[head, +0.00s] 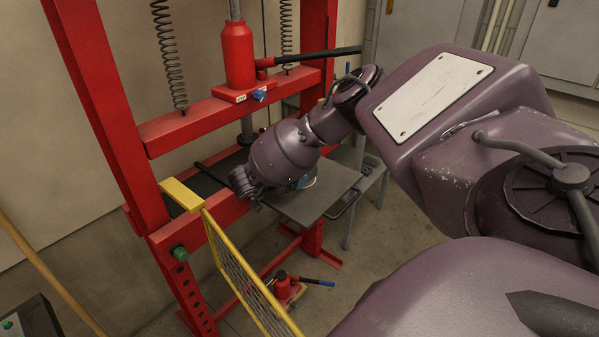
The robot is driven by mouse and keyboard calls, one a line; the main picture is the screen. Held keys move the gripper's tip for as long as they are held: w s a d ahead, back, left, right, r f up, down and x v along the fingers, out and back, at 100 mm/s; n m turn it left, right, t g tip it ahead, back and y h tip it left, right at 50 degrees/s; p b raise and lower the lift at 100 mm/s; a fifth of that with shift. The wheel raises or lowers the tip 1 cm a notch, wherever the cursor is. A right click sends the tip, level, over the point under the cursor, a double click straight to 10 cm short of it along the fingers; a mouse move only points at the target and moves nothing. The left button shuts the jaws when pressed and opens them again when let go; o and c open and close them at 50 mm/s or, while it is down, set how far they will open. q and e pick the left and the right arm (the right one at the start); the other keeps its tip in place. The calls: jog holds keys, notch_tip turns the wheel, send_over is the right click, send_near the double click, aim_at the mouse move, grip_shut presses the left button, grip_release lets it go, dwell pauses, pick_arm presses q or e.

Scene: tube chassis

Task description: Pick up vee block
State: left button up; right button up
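The vee block cannot be made out in the head view; my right arm covers much of the press bed and plate. My purple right arm reaches in from the right. Its rounded wrist sits over the flat grey plate (325,198), which lies across the press bed. The end of the arm, with my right gripper (245,184), is low at the plate's left edge, beside the red bed beam. The fingers are too small and dark to tell open from shut. A small pale and blue item (309,183) shows partly behind the wrist, on or just above the plate. My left gripper is not in view.
A red press frame (112,130) stands at left and behind, with a red cylinder (237,55) above. A yellow mesh guard (245,272) stands open in front. A red bottle jack (283,286) is on the floor. Grey cabinets (415,38) stand at the back right.

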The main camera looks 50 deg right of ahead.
jog(key=c, duration=1.4)
jog(key=shift+w+r, duration=0.1)
jog(key=shift+c, duration=0.2)
jog(key=shift+r, duration=0.1)
